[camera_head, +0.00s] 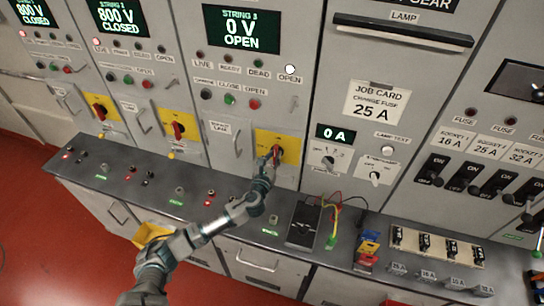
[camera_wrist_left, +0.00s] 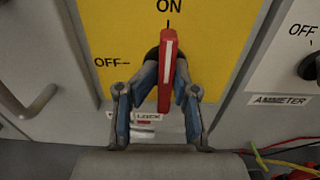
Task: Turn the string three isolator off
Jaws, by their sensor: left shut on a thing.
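The string three isolator is a red handle (camera_wrist_left: 167,70) on a yellow plate (camera_wrist_left: 220,40) marked ON at the top and OFF at the left. The handle stands upright, in line with ON. My left gripper (camera_wrist_left: 166,88) has its two fingers closed on either side of it. In the head view the yellow plate (camera_head: 291,146) sits below the string 3 display (camera_head: 241,30), which reads 0 V OPEN. The left gripper (camera_head: 273,156) covers part of the handle there. A lock label (camera_wrist_left: 148,116) shows below the handle. My right gripper is not in view.
Strings to the left read 800 V CLOSED and have their own red isolator handles (camera_head: 178,129). A grey ledge (camera_head: 225,207) runs below the panels. A black meter (camera_head: 304,224) with coloured leads lies on it. The ammeter knob (camera_head: 328,162) is right of the isolator.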

